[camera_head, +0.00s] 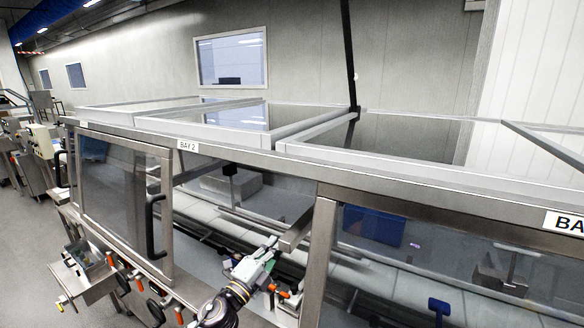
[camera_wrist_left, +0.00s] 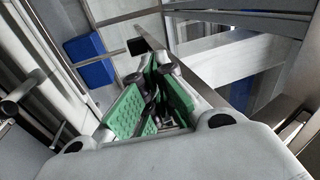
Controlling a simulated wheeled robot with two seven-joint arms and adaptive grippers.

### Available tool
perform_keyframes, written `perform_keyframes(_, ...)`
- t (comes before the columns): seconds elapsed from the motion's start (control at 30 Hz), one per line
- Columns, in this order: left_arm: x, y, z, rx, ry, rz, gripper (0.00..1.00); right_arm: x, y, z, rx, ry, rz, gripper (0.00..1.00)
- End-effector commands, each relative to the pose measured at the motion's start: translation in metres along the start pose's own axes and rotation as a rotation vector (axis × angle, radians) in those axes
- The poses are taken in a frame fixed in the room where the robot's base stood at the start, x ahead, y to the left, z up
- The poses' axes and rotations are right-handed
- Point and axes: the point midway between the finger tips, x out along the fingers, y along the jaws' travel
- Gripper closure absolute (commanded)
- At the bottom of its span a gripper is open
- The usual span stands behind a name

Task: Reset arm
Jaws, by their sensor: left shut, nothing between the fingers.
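My left gripper (camera_head: 268,246) is in the opening of the bay labelled BAY 2, with its arm coming up from the bottom of the head view. Its green-padded fingers also show in the left wrist view (camera_wrist_left: 156,92). The fingers are shut with nothing held between them. The fingertips are close to a metal edge inside the bay, and I cannot tell whether they touch it. My right gripper is in neither view.
A metal post (camera_head: 319,262) stands right of my left arm. An open glass door with a black handle (camera_head: 153,226) is to its left. Orange-tipped knobs (camera_head: 137,277) line the front below. A blue object (camera_wrist_left: 89,58) shows in the wrist view.

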Motion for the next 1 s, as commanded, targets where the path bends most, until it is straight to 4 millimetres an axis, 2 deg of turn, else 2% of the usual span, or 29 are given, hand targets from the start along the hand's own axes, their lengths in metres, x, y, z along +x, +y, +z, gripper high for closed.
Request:
perform_keyframes(0.27, -0.038, 0.009, 0.04, -0.268, -0.285, 0.018, 1.0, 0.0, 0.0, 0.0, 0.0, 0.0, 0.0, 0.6)
perform_keyframes(0.47, -0.077, 0.028, 0.066, -0.458, -0.493, 0.064, 1.0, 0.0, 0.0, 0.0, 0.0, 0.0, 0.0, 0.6)
perform_keyframes(0.6, -0.11, 0.046, 0.079, -0.585, -0.636, 0.112, 1.0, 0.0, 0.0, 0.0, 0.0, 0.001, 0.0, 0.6)
perform_keyframes(0.8, -0.163, 0.076, 0.087, -0.76, -0.835, 0.201, 1.0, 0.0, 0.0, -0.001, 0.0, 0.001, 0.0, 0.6)
perform_keyframes(1.0, -0.222, 0.105, 0.081, -0.926, -1.025, 0.313, 1.0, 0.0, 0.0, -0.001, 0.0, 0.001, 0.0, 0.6)
